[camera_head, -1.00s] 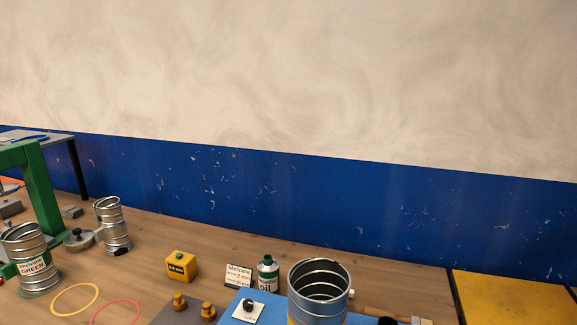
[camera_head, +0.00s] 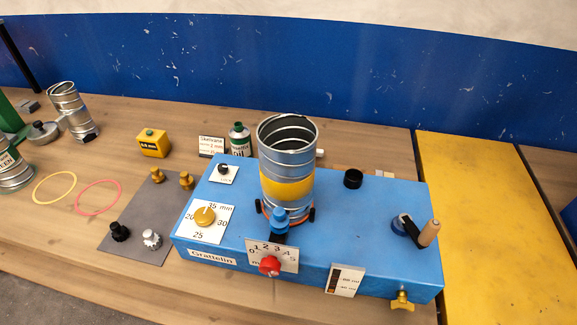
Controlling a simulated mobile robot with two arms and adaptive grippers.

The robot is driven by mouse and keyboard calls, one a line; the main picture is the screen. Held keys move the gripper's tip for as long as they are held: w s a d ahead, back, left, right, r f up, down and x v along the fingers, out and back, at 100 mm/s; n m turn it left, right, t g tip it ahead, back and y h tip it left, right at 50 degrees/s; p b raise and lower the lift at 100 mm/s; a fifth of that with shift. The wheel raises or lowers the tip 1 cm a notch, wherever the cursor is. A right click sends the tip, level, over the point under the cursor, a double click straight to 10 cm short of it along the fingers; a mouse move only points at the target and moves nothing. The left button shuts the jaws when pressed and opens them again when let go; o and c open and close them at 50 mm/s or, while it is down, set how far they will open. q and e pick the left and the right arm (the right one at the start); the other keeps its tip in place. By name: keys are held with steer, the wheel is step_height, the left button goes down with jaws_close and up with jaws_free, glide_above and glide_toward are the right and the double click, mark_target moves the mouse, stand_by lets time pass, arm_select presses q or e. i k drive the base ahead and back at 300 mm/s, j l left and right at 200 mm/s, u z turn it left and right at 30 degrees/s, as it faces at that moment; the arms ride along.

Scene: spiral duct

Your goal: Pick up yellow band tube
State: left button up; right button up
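The yellow band tube (camera_head: 286,185) is a ribbed silver metal duct with a yellow band around its middle. It stands upright on the blue machine box (camera_head: 350,215), on a round base with orange and black parts, behind a blue knob. Its open top faces up. Neither of my grippers shows in the head view.
Another metal tube (camera_head: 72,110) stands at the left, with a green-labelled tube (camera_head: 12,172) cut by the left edge. A yellow panel (camera_head: 490,220) lies beyond.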

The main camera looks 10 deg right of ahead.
mark_target(287, 142)
steer(key=j+z, duration=0.15)
steer(key=j, duration=0.35)
steer(key=i+j+z, duration=0.15)
steer(key=j, duration=0.4)
steer(key=j+z, duration=0.15)
steer(key=j, duration=0.35)
steer(key=k+j+z, duration=0.1)
steer(key=j, duration=0.45)
steer(key=j+z, duration=0.15)
steer(key=j, duration=0.35)
steer(key=k+j+z, duration=0.15)
steer(key=j, duration=0.4)
steer(key=j+z, duration=0.15)
steer(key=j, duration=0.35)
steer(key=k+j+z, duration=0.15)
steer(key=j, duration=0.35)
